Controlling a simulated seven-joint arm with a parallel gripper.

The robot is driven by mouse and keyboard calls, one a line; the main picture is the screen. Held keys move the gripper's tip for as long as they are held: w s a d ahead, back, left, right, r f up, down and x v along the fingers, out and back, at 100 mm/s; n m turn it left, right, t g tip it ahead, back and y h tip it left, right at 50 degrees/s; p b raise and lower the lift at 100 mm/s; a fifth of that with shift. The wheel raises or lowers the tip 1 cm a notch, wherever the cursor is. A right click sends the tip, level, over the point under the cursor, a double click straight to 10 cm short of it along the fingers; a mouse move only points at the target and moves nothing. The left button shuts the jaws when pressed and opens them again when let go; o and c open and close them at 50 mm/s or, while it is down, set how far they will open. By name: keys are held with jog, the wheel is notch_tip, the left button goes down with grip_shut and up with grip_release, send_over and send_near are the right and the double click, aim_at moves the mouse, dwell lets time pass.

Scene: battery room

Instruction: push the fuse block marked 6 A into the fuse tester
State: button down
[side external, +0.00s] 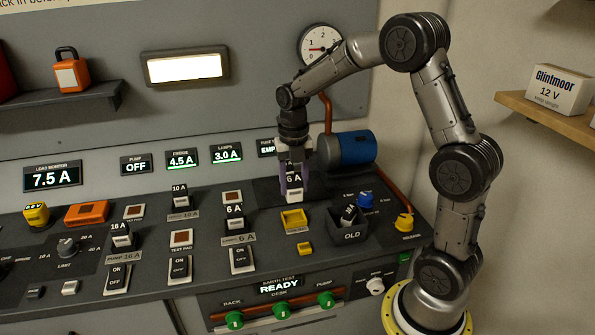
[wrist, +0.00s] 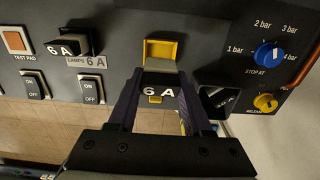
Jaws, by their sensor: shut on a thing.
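My gripper (side external: 294,172) is shut on a dark fuse block marked 6 A (side external: 295,182) and holds it above the desk. In the wrist view the same 6 A block (wrist: 159,92) sits between my two purple-grey fingers (wrist: 159,80). The yellow fuse tester (side external: 293,219) is on the desk, below and in front of the block in the side view. In the wrist view the tester (wrist: 162,48) shows just beyond the block, its lower part hidden. The block is apart from the tester. The fuse display (side external: 267,148) reads "EMP", its end hidden behind my arm.
Another 6 A block (side external: 235,216) stands in the lamps slot left of the tester. The OLD bin (side external: 349,237), with a block in it, is to the right, beside the blue knob (side external: 365,200) and yellow knob (side external: 404,221). A blue cylinder (side external: 345,149) lies behind.

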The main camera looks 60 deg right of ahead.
aim_at(293, 178)
jog(key=shift+w+f, duration=0.1)
jog(key=shift+f, duration=2.9)
jog(key=shift+f, duration=0.6)
jog(key=c, duration=0.6)
grip_release()
jog(key=shift+r, duration=5.5)
